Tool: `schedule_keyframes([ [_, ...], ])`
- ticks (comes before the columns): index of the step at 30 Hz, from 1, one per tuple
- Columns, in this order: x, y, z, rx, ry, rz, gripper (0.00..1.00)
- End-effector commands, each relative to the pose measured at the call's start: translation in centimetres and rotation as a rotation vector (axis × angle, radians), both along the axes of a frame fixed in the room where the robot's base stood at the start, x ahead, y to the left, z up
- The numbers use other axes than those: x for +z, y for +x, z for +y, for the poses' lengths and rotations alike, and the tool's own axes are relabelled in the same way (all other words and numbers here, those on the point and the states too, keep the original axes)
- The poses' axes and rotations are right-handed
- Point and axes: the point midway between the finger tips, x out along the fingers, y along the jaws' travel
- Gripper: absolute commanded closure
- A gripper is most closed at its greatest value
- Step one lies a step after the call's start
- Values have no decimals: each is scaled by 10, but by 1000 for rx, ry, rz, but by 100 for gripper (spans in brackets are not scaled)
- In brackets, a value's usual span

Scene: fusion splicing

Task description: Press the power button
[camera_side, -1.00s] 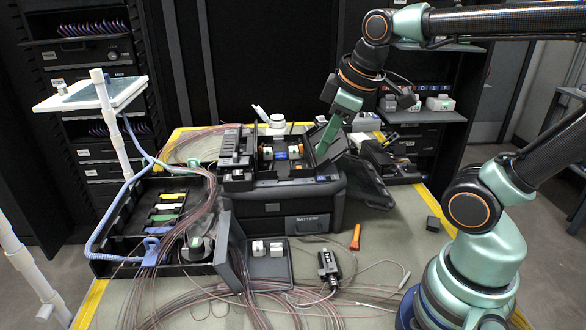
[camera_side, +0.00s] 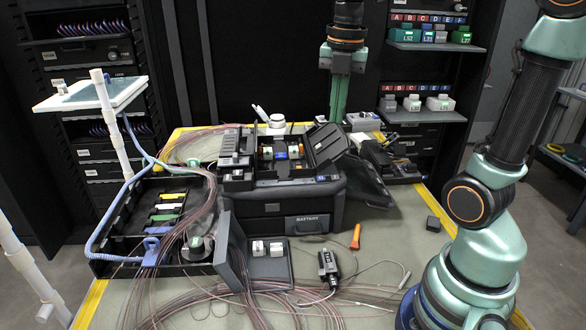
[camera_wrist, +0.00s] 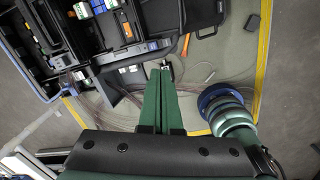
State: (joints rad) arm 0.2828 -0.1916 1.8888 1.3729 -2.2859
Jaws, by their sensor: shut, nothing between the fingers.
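The fusion splicer (camera_side: 287,160) sits on top of a black case (camera_side: 300,208) marked BATTERY, with its lid (camera_side: 327,145) raised at the right. I cannot make out the power button in either view. My gripper (camera_side: 338,118) is shut and empty, its green fingers pointing down behind the splicer's raised lid in the side view. The lower fingertips end near the lid's top edge there, and I cannot tell whether they touch anything. In the wrist view my gripper's fingers (camera_wrist: 160,75) are together, and the splicer (camera_wrist: 98,10) shows at the top left.
A black tray of coloured parts (camera_side: 165,205) with loose fibres stands at the left. A white stand (camera_side: 105,95) rises behind it. A black tool (camera_side: 328,268), an orange-handled tool (camera_side: 355,237) and fibre coils lie on the bench front. A shelf rack stands behind.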

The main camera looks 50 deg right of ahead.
Motion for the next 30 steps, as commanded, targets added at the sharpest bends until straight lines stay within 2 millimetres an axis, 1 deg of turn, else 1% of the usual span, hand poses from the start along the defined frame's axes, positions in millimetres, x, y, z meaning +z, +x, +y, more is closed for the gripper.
schedule_keyframes([
  [3, 1, 2, -9, 148, 1, 34, 100],
  [6, 2, 3, -14, 247, 3, 54, 100],
  [10, 3, 4, -17, 325, 7, 67, 100],
  [14, 3, 4, -19, 354, 9, 73, 100],
  [24, 2, 4, -19, 354, 8, 73, 100],
  [26, -1, 4, -19, 354, 8, 73, 100],
  [30, -17, 4, -18, 354, 10, 74, 100],
])
